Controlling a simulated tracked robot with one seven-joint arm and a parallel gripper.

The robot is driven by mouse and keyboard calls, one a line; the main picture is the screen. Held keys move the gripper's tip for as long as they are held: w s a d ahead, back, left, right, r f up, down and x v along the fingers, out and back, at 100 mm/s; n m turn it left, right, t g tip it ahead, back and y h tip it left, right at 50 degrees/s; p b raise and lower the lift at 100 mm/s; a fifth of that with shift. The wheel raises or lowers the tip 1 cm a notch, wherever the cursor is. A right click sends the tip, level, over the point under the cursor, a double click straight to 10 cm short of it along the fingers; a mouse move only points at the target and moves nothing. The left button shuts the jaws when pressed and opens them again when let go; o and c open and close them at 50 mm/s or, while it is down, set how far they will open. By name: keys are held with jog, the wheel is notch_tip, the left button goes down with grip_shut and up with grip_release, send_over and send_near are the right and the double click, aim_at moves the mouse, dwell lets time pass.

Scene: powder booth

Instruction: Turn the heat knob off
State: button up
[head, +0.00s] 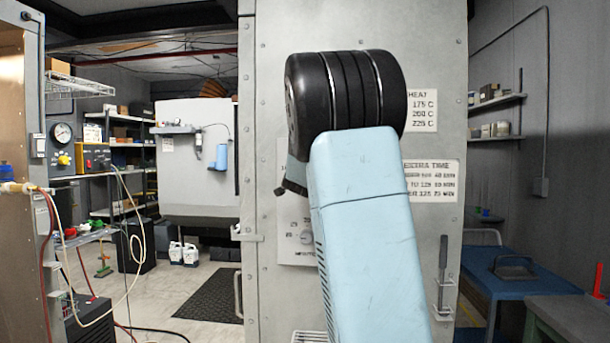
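My arm covers the middle of the head view, in front of a tall grey metal cabinet (350,25). A pale control panel (290,252) on the cabinet front shows only in part, left of my arm. Its lower part carries a small round dial (306,237) with numbers around it; the lettering below is too small to read surely. The upper part of the panel is mostly behind my arm, and I cannot make out the heat knob. A dark piece of my gripper (291,182) shows at the panel's left edge. Its fingers are hidden, so its opening cannot be told.
A HEAT sign (422,111) and an EXTRA TIME sign (431,180) are on the cabinet, right of my arm. A door handle (442,270) stands below them. A blue table (510,272) is at right. Hoses (130,235) hang at left; the floor between is partly clear.

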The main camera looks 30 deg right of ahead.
jog(key=shift+c, duration=0.4)
jog(key=c, duration=1)
jog(key=shift+n, duration=1.3)
jog(key=o, duration=1.1)
jog(key=shift+s, duration=0.1)
